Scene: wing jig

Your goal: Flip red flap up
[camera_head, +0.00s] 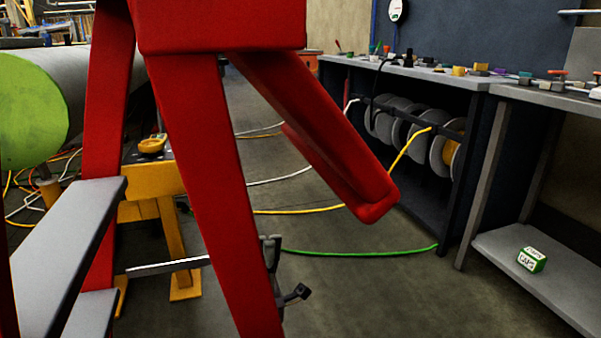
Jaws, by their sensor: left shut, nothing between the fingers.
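The red flap (325,140) hangs from the top beam of the red jig frame (215,25). It slopes down to the right, with its lower lip toward the right middle of the view. My left gripper (298,293) is low, below the flap and apart from it. It is shut and empty. A red leg of the frame hides part of my left arm and gripper. My right gripper is not in view.
A yellow stand (150,185) is behind the frame, near a large green-ended cylinder (32,110). A workbench with cable spools (400,125) is at the right. A small green box (531,260) lies on a low shelf. Cables cross the floor.

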